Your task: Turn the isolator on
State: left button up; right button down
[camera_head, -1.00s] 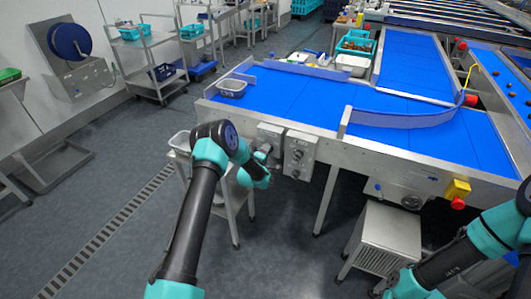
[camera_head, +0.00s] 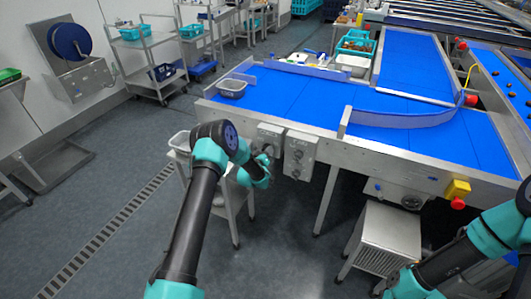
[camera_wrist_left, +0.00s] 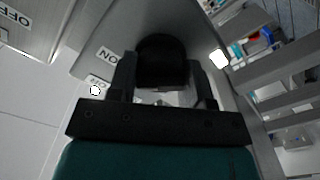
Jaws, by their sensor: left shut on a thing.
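The isolator is a grey box (camera_head: 270,134) on the near side of the blue-belted table, left of a second grey box. My left gripper (camera_head: 265,152) is in front of it and partly covers its face. In the left wrist view the black isolator knob (camera_wrist_left: 162,58) sits between the fingers of my left gripper (camera_wrist_left: 163,80), which are shut on it. An ON label (camera_wrist_left: 107,54) and a smaller, partly hidden label (camera_wrist_left: 98,84) show left of the knob. My right gripper is out of view; only part of that arm shows at lower right.
The second grey box (camera_head: 300,150) with knobs is close on the right. A small steel stand (camera_head: 228,190) is below my left gripper. A yellow box with a red button (camera_head: 457,190) is on the table's right front. Open floor lies to the left.

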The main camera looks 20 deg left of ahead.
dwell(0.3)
pick_arm(q)
jog(key=o, duration=0.9)
jog(key=shift+s, duration=0.1)
jog(key=s, duration=1.7)
jog(key=shift+s+a, duration=0.1)
jog(key=shift+a, duration=0.05)
